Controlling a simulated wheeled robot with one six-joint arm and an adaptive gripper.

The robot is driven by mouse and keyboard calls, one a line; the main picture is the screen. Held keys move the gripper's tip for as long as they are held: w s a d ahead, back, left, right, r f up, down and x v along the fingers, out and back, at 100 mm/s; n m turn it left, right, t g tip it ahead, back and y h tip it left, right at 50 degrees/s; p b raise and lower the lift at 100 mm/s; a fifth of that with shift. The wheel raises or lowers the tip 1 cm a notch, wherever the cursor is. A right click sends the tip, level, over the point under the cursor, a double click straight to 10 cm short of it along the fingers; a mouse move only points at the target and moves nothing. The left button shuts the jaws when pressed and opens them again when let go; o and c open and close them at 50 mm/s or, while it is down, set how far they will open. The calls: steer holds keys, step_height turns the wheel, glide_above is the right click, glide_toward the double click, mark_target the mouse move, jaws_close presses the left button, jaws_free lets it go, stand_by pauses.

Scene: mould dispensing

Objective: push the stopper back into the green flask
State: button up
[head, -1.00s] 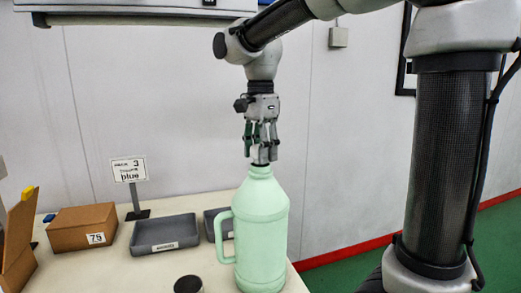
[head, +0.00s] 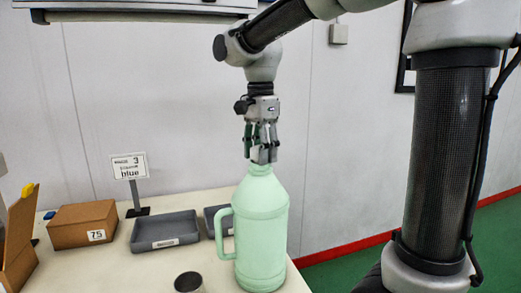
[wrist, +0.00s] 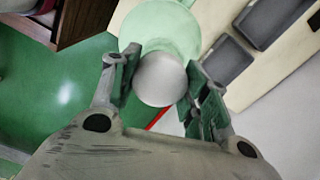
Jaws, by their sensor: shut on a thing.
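The green flask (head: 262,235) is a large pale green jug with a handle on its left side, standing upright on the table. My gripper (head: 262,160) points down right over its mouth. In the wrist view my gripper (wrist: 160,88) is shut on a pale grey, round-topped stopper (wrist: 161,80). The flask's shoulder (wrist: 158,28) shows behind the stopper there. In the head view the fingers hide most of the stopper and the flask's rim, so I cannot tell how deep the stopper sits.
Left of the flask are a grey tray (head: 165,243), a second tray partly behind the flask, a brown box (head: 82,224) and a sign on a stand (head: 130,167).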

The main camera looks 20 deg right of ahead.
steer(key=shift+f, duration=0.3)
stand_by(0.5)
steer(key=o, duration=1.5)
steer(key=shift+c, duration=0.2)
steer(key=shift+r, duration=0.1)
steer(key=shift+r, duration=3.4)
